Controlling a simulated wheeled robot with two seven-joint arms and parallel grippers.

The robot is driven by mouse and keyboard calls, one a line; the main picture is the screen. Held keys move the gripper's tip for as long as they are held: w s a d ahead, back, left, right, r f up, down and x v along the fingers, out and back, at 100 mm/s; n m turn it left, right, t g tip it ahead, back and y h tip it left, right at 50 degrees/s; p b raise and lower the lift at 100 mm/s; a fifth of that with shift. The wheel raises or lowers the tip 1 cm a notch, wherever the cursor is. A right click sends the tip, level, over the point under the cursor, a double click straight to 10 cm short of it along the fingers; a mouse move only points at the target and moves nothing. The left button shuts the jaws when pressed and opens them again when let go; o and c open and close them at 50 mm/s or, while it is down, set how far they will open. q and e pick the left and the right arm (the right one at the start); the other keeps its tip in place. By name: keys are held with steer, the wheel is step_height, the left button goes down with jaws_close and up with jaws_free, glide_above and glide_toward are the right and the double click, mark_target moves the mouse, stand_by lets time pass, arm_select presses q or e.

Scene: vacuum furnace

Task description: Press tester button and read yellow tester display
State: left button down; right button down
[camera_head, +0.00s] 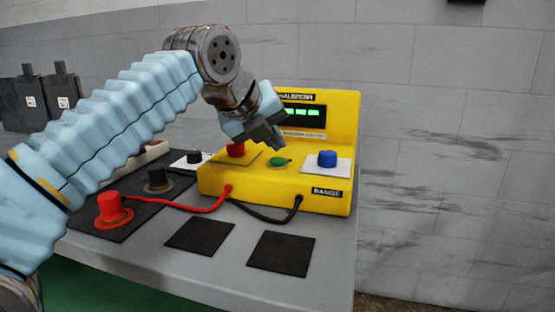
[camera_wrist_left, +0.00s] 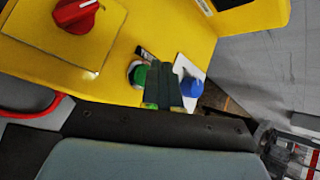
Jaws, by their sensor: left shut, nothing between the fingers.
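The yellow tester (camera_head: 270,188) stands on the grey table. Its display (camera_head: 306,115) shows lit green segments; my left gripper covers its left part, and I cannot read a full value. On the tester's top are a red knob (camera_head: 236,149), a green button (camera_head: 280,162) and a blue knob (camera_head: 327,158). My left gripper (camera_head: 275,143) is shut and empty, just above the green button. In the left wrist view its fingertips (camera_wrist_left: 162,97) overlap the green button (camera_wrist_left: 138,76), beside the blue knob (camera_wrist_left: 192,86). I cannot tell whether they touch it. My right gripper is not in view.
A red lead (camera_head: 190,207) and a black lead (camera_head: 268,216) run from the tester's front. Red (camera_head: 112,206) and black (camera_head: 157,178) terminals stand at the left. Two black pads (camera_head: 281,254) lie in front. The table ends right of the tester.

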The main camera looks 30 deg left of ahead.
mark_target(274, 161)
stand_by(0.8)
arm_select(q)
steer(key=shift+f+b, duration=0.3)
steer(key=shift+f, duration=0.1)
steer(key=shift+f+b, duration=0.3)
steer(key=shift+f, duration=0.1)
stand_by(0.5)
stand_by(0.3)
steer(key=shift+r+p, duration=0.8)
step_height(274, 161, up, 5)
steer(key=p, duration=0.5)
steer(key=shift+r, duration=0.1)
stand_by(0.5)
